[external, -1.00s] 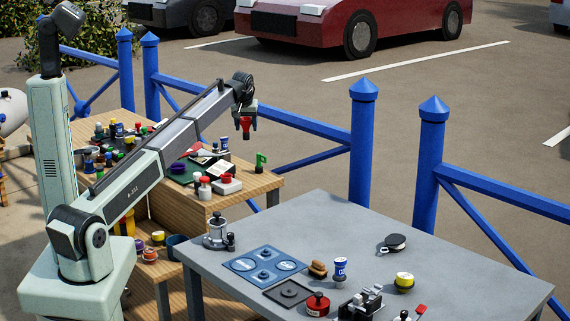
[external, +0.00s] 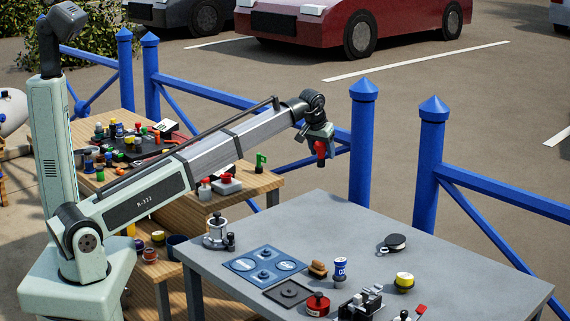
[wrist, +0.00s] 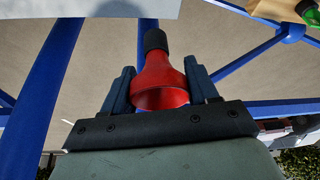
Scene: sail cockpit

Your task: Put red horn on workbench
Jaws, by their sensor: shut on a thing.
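The red horn (external: 321,150) is held in my gripper (external: 320,146), in the air near the far left corner of the grey workbench (external: 450,262). In the wrist view the horn (wrist: 160,82) has a flared red bell and a black bulb end. The two fingers of my gripper (wrist: 160,92) are shut on its sides, with the bell's mouth toward the palm. The horn is apart from the workbench, well above its top.
The workbench carries a blue panel (external: 264,264), a silver canister (external: 217,232), a blue-and-white can (external: 340,270), a yellow-topped tin (external: 404,282) and a red tin (external: 317,304).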

